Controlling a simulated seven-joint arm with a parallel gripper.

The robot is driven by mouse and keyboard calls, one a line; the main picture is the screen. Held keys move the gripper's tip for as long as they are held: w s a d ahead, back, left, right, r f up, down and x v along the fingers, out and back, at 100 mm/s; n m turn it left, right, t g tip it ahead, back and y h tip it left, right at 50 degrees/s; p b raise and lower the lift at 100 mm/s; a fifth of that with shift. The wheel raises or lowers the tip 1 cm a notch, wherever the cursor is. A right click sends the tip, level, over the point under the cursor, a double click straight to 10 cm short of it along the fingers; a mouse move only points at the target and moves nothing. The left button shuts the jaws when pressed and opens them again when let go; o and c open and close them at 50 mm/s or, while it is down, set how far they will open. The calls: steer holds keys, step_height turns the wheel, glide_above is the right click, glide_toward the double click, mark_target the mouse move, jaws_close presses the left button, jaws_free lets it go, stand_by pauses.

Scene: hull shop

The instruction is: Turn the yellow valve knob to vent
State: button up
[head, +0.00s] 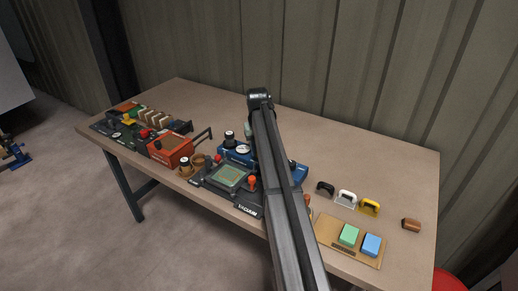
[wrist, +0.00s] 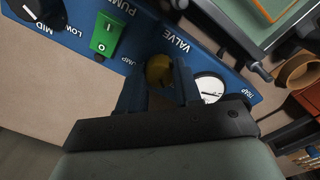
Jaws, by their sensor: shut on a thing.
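The yellow valve knob (wrist: 158,68) sits on a blue panel (wrist: 228,62) under the word VALVE in the wrist view. My gripper (wrist: 160,84) has its two dark fingers on either side of the knob and is shut on it. A partly covered label ending in UMP shows left of the knob; no vent label shows, and the knob's pointing direction is hidden. A white gauge (wrist: 209,87) marked TRAP is just right of the fingers. In the head view the blue panel (head: 230,157) is partly hidden behind my arm, and the knob cannot be seen.
A green switch (wrist: 106,34) and a black dial (wrist: 38,10) are on the same panel. A dark tray with a green window (head: 228,177) stands in front. An orange box (head: 171,151) is to the left; small coloured handles (head: 346,198) are to the right. The table's back is clear.

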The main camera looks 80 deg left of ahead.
steer(key=shift+n, duration=0.6)
steer(key=o, duration=1)
steer(key=shift+o, duration=0.2)
steer(key=shift+r, duration=0.1)
step_height(320, 180, up, 14)
steer(key=shift+s, duration=0.15)
steer(key=shift+f, duration=0.2)
